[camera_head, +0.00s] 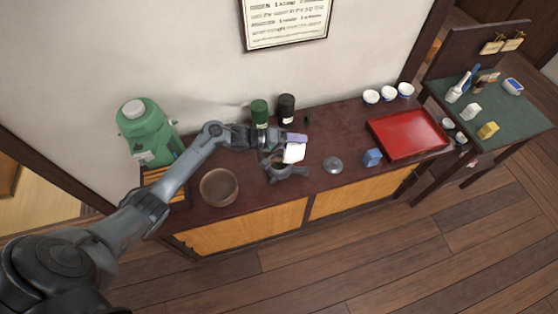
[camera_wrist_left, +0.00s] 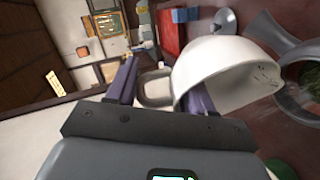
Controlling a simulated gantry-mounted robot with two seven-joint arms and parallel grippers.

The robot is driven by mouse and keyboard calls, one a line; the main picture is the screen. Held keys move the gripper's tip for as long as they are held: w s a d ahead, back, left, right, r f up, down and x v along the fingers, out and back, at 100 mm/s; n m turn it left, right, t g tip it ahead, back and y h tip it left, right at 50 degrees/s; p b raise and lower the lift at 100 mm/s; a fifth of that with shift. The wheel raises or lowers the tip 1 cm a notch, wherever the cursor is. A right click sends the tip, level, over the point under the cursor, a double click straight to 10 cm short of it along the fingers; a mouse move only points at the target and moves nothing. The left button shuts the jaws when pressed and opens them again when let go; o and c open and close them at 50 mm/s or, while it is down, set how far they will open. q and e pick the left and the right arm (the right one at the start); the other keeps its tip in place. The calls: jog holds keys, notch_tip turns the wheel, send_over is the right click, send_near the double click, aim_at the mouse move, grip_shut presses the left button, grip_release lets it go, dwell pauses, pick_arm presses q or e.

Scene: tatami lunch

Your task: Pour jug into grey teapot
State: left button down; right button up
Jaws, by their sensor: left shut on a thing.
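The white jug (camera_head: 293,153) is held by my left gripper (camera_head: 297,138), whose purple fingers are shut on its handle. The jug is tipped over, above the grey teapot (camera_head: 285,171). In the left wrist view the white jug (camera_wrist_left: 228,62) leans with its mouth towards the open grey teapot (camera_wrist_left: 288,98), which shows dark green contents. I cannot tell whether liquid is flowing. The teapot's grey lid (camera_head: 333,164) lies on the counter to its right. My right gripper is not in view.
A brown bowl (camera_head: 219,187) and a green dispenser (camera_head: 146,130) stand left. A green canister (camera_head: 259,112) and a black canister (camera_head: 286,107) stand behind. A blue box (camera_head: 372,157), a red tray (camera_head: 408,134) and white cups (camera_head: 388,92) are right.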

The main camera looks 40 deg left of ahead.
pick_arm(q)
jog(key=shift+s+a+t, duration=0.2)
jog(key=shift+a+t, duration=0.1)
jog(key=shift+w+d+r, duration=0.1)
jog(key=shift+d, duration=0.1)
jog(key=w+d, duration=0.1)
jog(key=w+d+f+g+y+b, duration=0.1)
jog(key=d, duration=0.1)
jog(key=shift+d+f+g, duration=0.1)
jog(key=shift+f+g, duration=0.05)
jog(key=shift+g, duration=0.15)
jog(key=w+d+f+m+g+y+b, duration=0.2)
jog(key=w+d+f+g+y+b, duration=0.5)
jog(key=d+f+y+b, duration=0.4)
jog(key=shift+w+d+f+g+y, duration=0.25)
jog(key=shift+w+d+g+y, duration=0.15)
jog(key=shift+d+g, duration=0.15)
dwell(0.4)
